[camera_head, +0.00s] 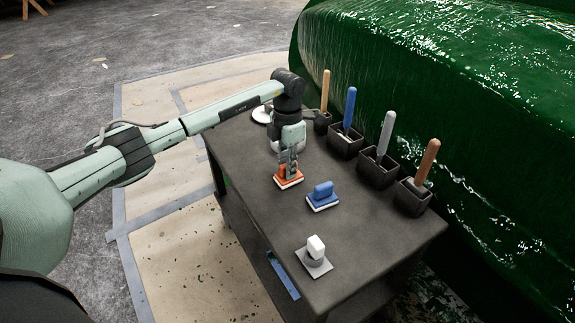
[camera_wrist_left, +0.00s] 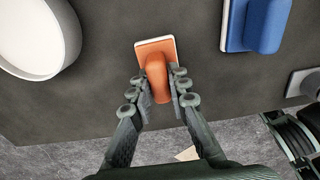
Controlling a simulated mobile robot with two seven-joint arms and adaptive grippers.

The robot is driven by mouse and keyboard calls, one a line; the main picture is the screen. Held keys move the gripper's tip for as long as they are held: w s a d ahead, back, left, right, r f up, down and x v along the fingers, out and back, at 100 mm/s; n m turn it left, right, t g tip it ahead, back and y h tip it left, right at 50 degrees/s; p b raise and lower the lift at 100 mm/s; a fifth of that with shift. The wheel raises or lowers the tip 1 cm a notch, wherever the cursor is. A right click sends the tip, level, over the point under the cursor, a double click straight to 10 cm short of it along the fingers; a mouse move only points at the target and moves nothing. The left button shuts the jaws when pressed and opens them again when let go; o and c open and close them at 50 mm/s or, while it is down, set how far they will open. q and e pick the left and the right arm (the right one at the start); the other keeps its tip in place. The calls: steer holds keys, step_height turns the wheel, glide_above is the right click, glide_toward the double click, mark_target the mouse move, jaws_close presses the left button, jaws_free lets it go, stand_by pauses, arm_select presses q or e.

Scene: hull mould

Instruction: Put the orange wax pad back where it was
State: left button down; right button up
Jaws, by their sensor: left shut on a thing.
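The orange wax pad (camera_head: 289,181) has an orange handle on a flat orange plate with a white underside. It is at the left part of the dark cart top, and it also shows in the left wrist view (camera_wrist_left: 155,52). My left gripper (camera_head: 288,165) comes down over it and is shut on its handle; the fingers (camera_wrist_left: 160,95) lie on both sides of the handle in the wrist view. Whether the pad touches the cart top or is slightly above it, I cannot tell. My right gripper is not in view.
A blue pad (camera_head: 322,195) and a grey-white pad (camera_head: 314,257) sit on the cart top (camera_head: 262,200) nearer its front. Several dark bins with handled tools (camera_head: 378,166) line the edge beside the green hull (camera_head: 450,80). A white round dish (camera_wrist_left: 38,35) is near the gripper.

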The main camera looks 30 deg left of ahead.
arm_select(q)
steer(key=c, duration=1.5)
jaws_free()
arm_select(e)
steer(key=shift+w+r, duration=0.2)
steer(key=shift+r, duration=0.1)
arm_select(q)
steer(key=shift+o, duration=0.2)
step_height(320, 180, up, 5)
steer(key=shift+f, duration=0.1)
step_height(320, 180, up, 7)
steer(key=shift+r+b, duration=0.2)
steer(key=shift+b, duration=0.15)
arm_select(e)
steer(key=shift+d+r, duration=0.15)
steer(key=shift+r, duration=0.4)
